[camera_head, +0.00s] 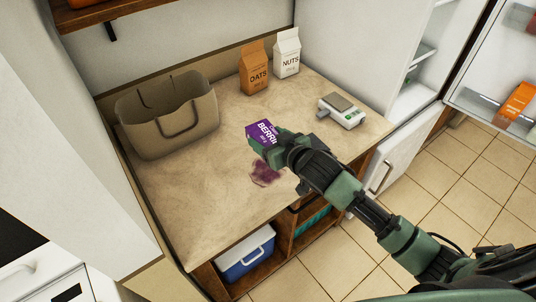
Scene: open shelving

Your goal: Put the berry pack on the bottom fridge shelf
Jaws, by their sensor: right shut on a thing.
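The berry pack (261,130) is a purple box with white lettering, on or just above the beige counter. My right gripper (264,144) reaches in from the lower right and is shut on the pack. The gripper hides the pack's lower right part, and I cannot tell whether the pack touches the counter. The fridge (418,75) stands open at the right, with white shelves partly in view. Its bottom shelf cannot be made out clearly. My left gripper is not in view.
A beige bag (170,140) stands at the counter's left. An orange oats carton (254,68) and a white nuts carton (287,54) stand at the back. A scale (341,110) sits at the right. The open fridge door (490,75) holds items.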

